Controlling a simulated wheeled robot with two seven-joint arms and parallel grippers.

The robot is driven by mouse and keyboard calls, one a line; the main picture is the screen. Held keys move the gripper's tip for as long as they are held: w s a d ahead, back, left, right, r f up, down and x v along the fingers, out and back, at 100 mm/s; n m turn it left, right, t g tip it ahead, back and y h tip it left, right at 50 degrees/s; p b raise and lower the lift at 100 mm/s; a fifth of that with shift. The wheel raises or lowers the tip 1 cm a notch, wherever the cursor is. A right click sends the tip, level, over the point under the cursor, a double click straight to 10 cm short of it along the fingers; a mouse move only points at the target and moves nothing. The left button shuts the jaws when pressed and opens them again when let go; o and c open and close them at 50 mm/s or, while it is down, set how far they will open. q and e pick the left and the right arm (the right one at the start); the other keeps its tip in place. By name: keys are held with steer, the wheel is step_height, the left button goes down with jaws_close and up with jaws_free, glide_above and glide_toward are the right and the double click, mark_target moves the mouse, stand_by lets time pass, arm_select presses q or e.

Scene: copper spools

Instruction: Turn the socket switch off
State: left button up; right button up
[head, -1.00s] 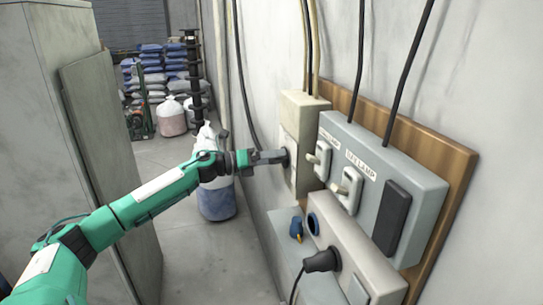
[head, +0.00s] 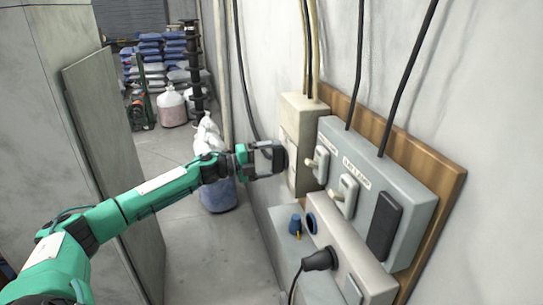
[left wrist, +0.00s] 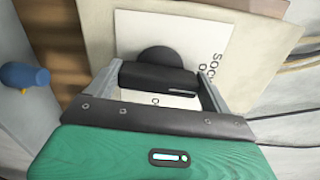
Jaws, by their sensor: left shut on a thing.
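The socket switch has a round black hub and a black bar handle (left wrist: 158,78), on a white plate with partly hidden lettering starting "SOC" (left wrist: 205,62). It belongs to the beige box (head: 303,120) at the left end of the wall panel. My left gripper (head: 276,157) reaches it from the left. In the left wrist view my left gripper (left wrist: 158,92) has one finger at each end of the bar handle and is shut on it. The hub is mostly hidden by the gripper in the head view. My right gripper is not in view.
A grey box (head: 410,195) with two pale lever switches, one labelled for a lamp, is right of the beige box. Below is a socket box (head: 345,240) with a black plug (head: 320,260). A blue connector (head: 295,223) sits nearby. A tall grey cabinet (head: 50,110) stands left.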

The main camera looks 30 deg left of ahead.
arm_select(q)
steer(key=shift+n, duration=0.5)
steer(key=o, duration=0.9)
steer(key=shift+a, duration=0.1)
steer(key=shift+c, duration=0.2)
steer(key=b+v, duration=0.6)
steer(key=v, duration=0.7)
steer(key=shift+s+a, duration=0.2)
steer(key=shift+a, duration=0.05)
steer(key=shift+a+f, duration=0.1)
